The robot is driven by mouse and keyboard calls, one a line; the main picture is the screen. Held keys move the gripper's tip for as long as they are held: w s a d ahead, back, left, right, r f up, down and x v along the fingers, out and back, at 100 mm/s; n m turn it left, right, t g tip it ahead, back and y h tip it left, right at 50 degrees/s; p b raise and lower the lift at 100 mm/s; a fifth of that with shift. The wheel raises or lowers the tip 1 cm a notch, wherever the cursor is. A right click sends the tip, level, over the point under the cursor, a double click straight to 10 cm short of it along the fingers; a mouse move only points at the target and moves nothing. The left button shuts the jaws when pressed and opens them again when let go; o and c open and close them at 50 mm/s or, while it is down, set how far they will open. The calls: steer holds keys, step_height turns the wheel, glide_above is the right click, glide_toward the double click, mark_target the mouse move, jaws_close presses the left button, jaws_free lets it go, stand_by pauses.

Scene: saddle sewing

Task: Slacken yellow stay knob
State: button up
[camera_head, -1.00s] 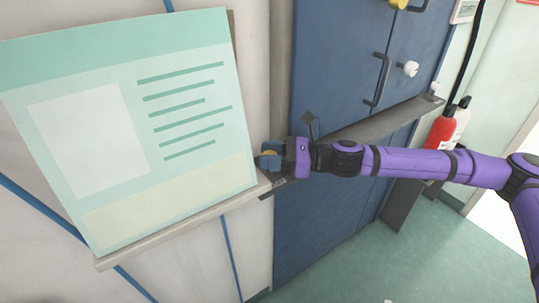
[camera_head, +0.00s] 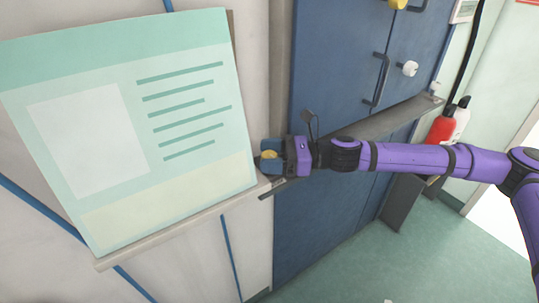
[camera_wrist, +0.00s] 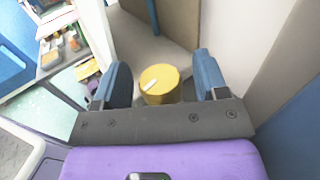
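The yellow knob (camera_wrist: 160,86) is a short round cylinder with a white mark on its top face. In the wrist view it sits between the two blue fingers of my gripper (camera_wrist: 161,82), with a gap on each side. The fingers are open and do not appear to touch it. In the head view my gripper (camera_head: 268,156) is at the right edge of the pale green board, and a bit of the yellow knob (camera_head: 268,155) shows between the fingers. The knob's base is hidden.
The large board (camera_head: 130,120) stands on a ledge (camera_head: 180,232) close to my gripper's left. A red extinguisher (camera_head: 440,130) stands at right.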

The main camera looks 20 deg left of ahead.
steer(key=v, duration=1)
steer(key=shift+d, duration=0.4)
